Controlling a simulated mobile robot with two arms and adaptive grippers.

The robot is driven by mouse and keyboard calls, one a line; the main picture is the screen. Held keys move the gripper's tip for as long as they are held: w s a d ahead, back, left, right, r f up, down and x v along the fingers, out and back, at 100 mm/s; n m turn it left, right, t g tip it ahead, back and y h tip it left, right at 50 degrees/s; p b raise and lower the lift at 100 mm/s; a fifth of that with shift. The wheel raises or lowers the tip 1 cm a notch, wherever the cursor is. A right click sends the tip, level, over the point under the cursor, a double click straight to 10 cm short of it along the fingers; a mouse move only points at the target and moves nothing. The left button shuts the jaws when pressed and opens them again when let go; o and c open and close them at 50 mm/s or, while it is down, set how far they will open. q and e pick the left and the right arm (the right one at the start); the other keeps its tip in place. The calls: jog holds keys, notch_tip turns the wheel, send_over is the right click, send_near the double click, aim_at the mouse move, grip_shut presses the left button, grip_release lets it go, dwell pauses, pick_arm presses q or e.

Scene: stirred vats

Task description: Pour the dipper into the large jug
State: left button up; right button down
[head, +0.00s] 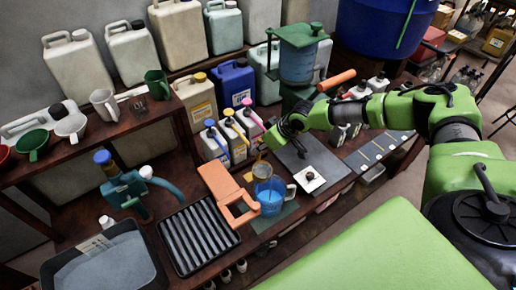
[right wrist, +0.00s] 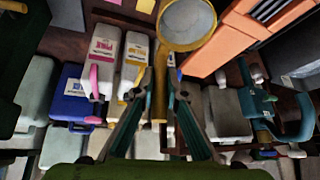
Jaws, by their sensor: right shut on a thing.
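My right gripper (head: 268,146) is shut on the handle of a yellow dipper (head: 262,169). In the right wrist view the dipper's round cup (right wrist: 187,22) lies beyond the fingertips (right wrist: 160,76), with its handle between them. The cup looks roughly level; whether it holds liquid I cannot tell. In the head view the cup shows just above and behind the rim of a clear jug (head: 270,200) with blue liquid and a pale handle at its right. The jug stands upright on a dark green mat (head: 284,217). My left gripper is not in view.
An orange clamp-shaped block (head: 222,185) stands close left of the jug. A black ribbed tray (head: 198,237) and a grey basin (head: 104,262) lie further left. Several small bottles (head: 233,138) stand behind the jug. A dark plate (head: 318,165) lies to its right.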

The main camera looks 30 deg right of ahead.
jog(key=shift+s+d+r+t, duration=0.15)
jog(key=shift+s+r+t, duration=0.1)
jog(key=shift+t, duration=0.15)
jog(key=shift+s+r, duration=0.1)
jog(key=shift+s, duration=0.1)
jog(key=shift+s+d+r+t+y, duration=0.1)
jog(key=shift+s+r+t+y, duration=0.25)
jog(key=shift+s+t+y, duration=0.45)
jog(key=s+t+b, duration=0.1)
jog(key=b, duration=0.1)
jog(key=t+b, duration=0.1)
jog(key=b, duration=0.1)
jog(key=s+d+t+y+b, duration=0.1)
jog(key=t+b, duration=0.1)
jog(key=b, duration=0.1)
jog(key=shift+s+r, duration=0.3)
jog(key=shift+r, duration=0.1)
pick_arm(q)
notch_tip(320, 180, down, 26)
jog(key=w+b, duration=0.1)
jog(key=b, duration=1.8)
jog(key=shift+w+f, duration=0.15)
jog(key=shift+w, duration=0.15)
pick_arm(e)
jog(key=s+d+f+n+t+y, duration=0.1)
jog(key=s+d+f+t+y, duration=0.2)
jog(key=s+t+y, duration=0.2)
jog(key=shift+s+f+n+t, duration=0.3)
jog(key=shift+s+t, duration=1.6)
jog(key=shift+t, duration=0.8)
